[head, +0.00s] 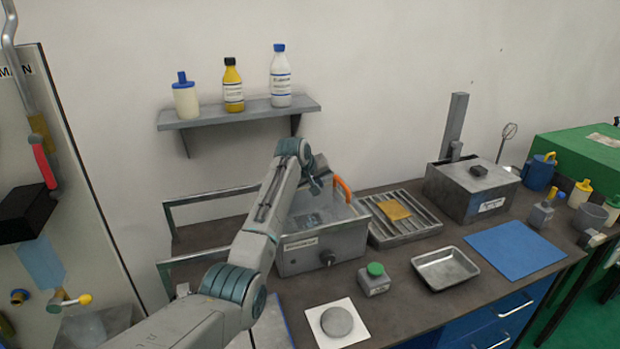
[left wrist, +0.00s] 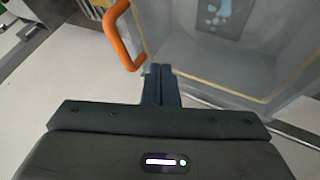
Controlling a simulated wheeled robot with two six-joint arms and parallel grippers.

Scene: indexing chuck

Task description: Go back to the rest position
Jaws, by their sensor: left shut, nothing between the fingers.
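My left arm reaches in from the lower left of the head view. Its gripper (head: 322,188) is over the grey bath (head: 318,252), close to the orange handle (head: 342,187). In the left wrist view the fingers (left wrist: 161,72) are together with nothing between them. There the orange handle (left wrist: 118,38) stands just left of the fingertips, apart from them as far as I can tell. The bath's inside (left wrist: 245,60) shows at the right, with a blue-grey patterned patch on it. My arm hides part of the bath's left side. My right gripper is not in view.
A slatted grey tray (head: 407,233) with a yellow piece stands right of the bath. A green-capped bottle (head: 374,283), a metal dish (head: 445,270) and a round disc on a white square (head: 337,321) are in front. A wall shelf (head: 240,112) holds bottles above.

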